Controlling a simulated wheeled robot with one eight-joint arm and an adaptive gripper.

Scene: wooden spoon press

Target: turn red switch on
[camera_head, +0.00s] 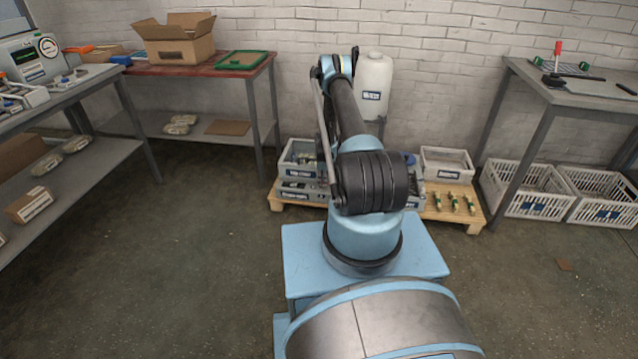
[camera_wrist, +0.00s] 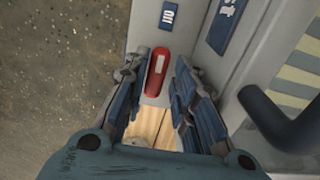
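In the wrist view, a red switch (camera_wrist: 157,68) with a pale stripe sits on a light grey panel (camera_wrist: 147,28). A small blue label (camera_wrist: 169,15) that seems to read "ON" is beside it, toward the top of the picture. My gripper (camera_wrist: 158,82) is open, with its dark fingers apart on the left and right of the switch. I cannot tell whether either finger touches the switch. In the head view, my arm hides my gripper, and no red switch shows.
A dark bent bar (camera_wrist: 265,112) stands close on the right in the wrist view, near striped panels (camera_wrist: 302,68). A larger blue label (camera_wrist: 225,22) is above. The head view shows a red-topped table (camera_head: 225,67), a pallet (camera_head: 437,213) and open floor.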

